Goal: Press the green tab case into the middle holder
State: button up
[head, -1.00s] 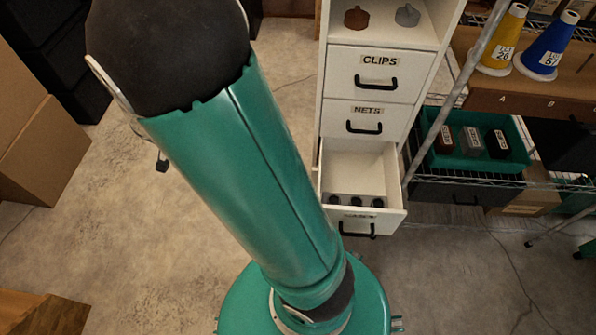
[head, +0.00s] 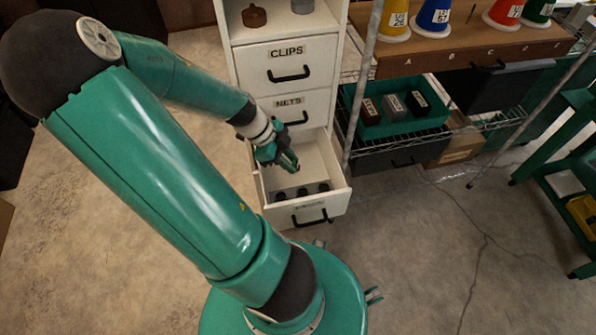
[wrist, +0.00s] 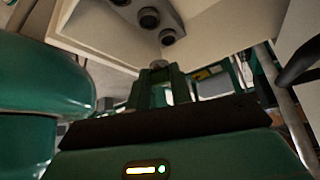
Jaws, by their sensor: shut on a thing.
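The three dark round holders stand in a row at the front of the open white drawer. The middle holder (head: 302,192) shows between the other two, and it also shows in the wrist view (wrist: 148,17). My gripper (head: 289,163) is over the left part of the open drawer, apart from the holders. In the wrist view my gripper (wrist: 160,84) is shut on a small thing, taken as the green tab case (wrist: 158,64). Only a greyish end of it shows between the fingertips; its tab colour cannot be made out.
The drawer (head: 335,197) is pulled out below the closed CLIPS and NETS drawers. A metal pole (head: 360,90) stands just right of the cabinet. A teal bin (head: 399,127) with three labelled cases sits on the wire shelf. The floor in front is clear.

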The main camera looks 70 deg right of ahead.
aim_at(297, 191)
jog(key=shift+m+y, duration=0.6)
jog(key=shift+m, duration=0.3)
jog(key=shift+s+a+f, duration=0.1)
jog(key=shift+s+f, duration=0.35)
jog(key=shift+f, duration=1.35)
jog(key=shift+s+a+f, duration=0.1)
jog(key=shift+s+f, duration=0.3)
jog(key=shift+f, duration=1.35)
jog(key=shift+s+f, duration=0.45)
jog(key=shift+f, duration=1.35)
jog(key=shift+w, duration=0.1)
jog(key=o, duration=1)
jog(key=shift+f, duration=0.1)
jog(key=shift+w, duration=0.1)
jog(key=v, duration=1.3)
jog(key=shift+r, duration=0.45)
